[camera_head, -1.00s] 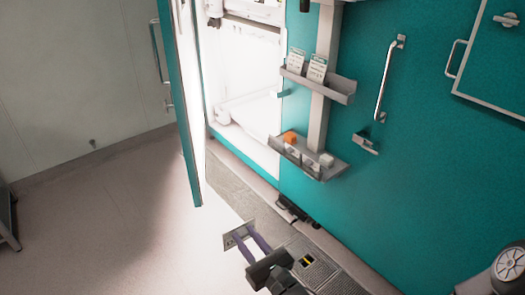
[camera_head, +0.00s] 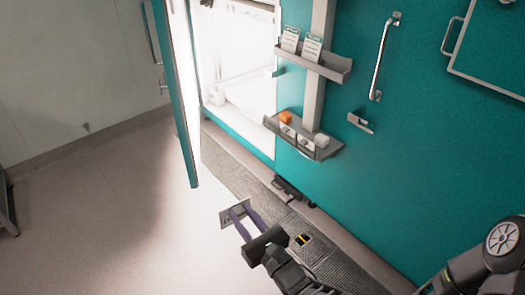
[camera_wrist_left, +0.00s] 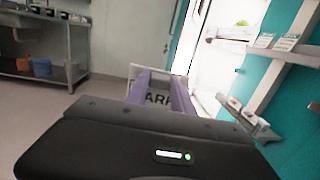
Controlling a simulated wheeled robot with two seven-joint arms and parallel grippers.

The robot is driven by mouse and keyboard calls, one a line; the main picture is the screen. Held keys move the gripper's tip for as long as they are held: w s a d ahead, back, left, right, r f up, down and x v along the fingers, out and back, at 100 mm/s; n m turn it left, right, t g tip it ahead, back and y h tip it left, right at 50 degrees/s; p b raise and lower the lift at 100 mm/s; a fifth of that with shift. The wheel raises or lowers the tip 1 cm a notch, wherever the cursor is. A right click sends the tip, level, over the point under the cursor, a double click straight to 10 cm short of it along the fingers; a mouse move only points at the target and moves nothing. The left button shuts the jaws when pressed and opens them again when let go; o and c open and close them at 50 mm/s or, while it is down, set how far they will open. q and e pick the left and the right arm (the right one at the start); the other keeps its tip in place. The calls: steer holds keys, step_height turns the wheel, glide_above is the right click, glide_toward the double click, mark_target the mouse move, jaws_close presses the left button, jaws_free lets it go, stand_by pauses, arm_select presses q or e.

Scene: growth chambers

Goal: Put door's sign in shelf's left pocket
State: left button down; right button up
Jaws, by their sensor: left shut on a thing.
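My left gripper (camera_head: 238,213) is shut on a flat, pale sign (camera_head: 227,220) and holds it out over the floor, below the shelves. In the left wrist view the sign (camera_wrist_left: 158,99) shows dark letters between the two purple fingers (camera_wrist_left: 163,85). The open teal door (camera_head: 178,95) stands to the left of the bright chamber. The upper shelf (camera_head: 335,72) holds two upright cards. The lower shelf (camera_head: 323,152) carries an orange block and white pieces, with two pale labels on its front. I cannot tell which part is the left pocket. My right gripper is out of view.
A vertical handle (camera_head: 383,58) and a small latch (camera_head: 360,122) stick out of the teal wall right of the shelves. A metal grate (camera_head: 315,240) runs along the wall's foot. The floor (camera_head: 110,220) at left is clear.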

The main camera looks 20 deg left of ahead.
arm_select(q)
steer(key=shift+a+r+m+t+h, duration=0.2)
steer(key=shift+r+m+t+h, duration=0.15)
steer(key=shift+m+t+h, duration=0.95)
steer(key=shift+t+h, duration=0.1)
steer(key=shift+d+f+m+t+h, duration=0.15)
steer(key=shift+f+m+t+h, duration=0.1)
steer(key=shift+m+t+h, duration=0.35)
steer(key=shift+d+f+m+t+h, duration=0.1)
steer(key=shift+f+m+t+h, duration=0.15)
steer(key=shift+h, duration=0.55)
